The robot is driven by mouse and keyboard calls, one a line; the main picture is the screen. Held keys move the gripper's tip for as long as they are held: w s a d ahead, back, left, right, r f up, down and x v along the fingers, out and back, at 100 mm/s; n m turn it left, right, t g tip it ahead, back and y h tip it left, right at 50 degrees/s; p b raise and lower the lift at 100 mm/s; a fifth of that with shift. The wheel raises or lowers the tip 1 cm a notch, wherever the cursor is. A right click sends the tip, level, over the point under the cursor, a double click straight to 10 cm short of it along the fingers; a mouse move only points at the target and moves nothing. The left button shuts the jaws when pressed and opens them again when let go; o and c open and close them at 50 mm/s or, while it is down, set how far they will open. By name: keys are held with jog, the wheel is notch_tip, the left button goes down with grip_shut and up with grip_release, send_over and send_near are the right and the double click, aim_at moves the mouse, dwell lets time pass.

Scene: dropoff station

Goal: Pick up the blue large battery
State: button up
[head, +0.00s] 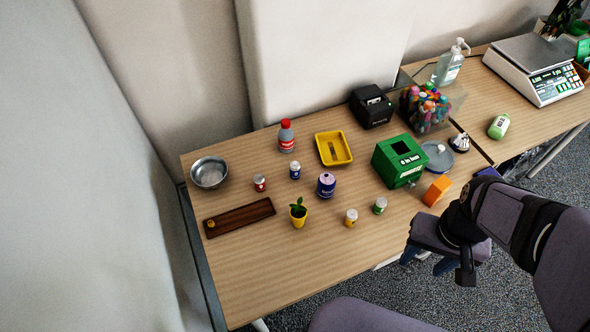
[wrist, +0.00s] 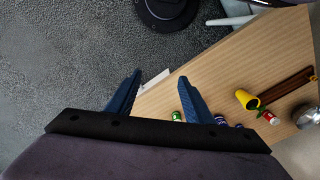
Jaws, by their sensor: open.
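The blue large battery (head: 326,185) stands upright near the middle of the wooden table in the head view. A smaller blue battery (head: 295,170) stands behind it to the left. My gripper (head: 427,262) is open and empty, beyond the table's front edge, to the right of and nearer than the large battery. In the wrist view my gripper's two blue fingers (wrist: 160,77) are spread over the carpet and table edge. Blue items (wrist: 220,119) show partly beside the right finger; I cannot tell for certain which is the large one.
A yellow potted plant (head: 299,212), red battery (head: 260,183), red-capped bottle (head: 286,137), yellow tray (head: 346,150) and green box (head: 385,166) surround the middle. An orange block (head: 437,190) is near my arm.

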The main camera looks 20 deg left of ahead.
notch_tip(320, 180, up, 4)
jog(key=w+a+f+n+t+h+b, duration=0.1)
jog(key=w+f+n+t+h+b, duration=0.15)
jog(key=w+n+b, duration=0.45)
notch_tip(320, 180, up, 2)
jog(key=n+t+y+b, duration=0.3)
jog(key=n+t+b, duration=0.8)
jog(key=n, duration=1.8)
send_over(295, 169)
jog(key=s, duration=0.2)
notch_tip(295, 169, down, 20)
jog(key=shift+w+r, duration=0.1)
jog(key=shift+r, duration=0.15)
jog(key=shift+f, duration=0.25)
jog(key=shift+a+r+p+x, duration=0.1)
jog(key=shift+p+x, duration=0.35)
jog(key=shift+x, duration=1.4)
jog(key=shift+a+r+p+x, duration=0.1)
jog(key=shift+p+x, duration=0.35)
jog(key=shift+x, duration=1.4)
jog(key=shift+w, duration=0.1)
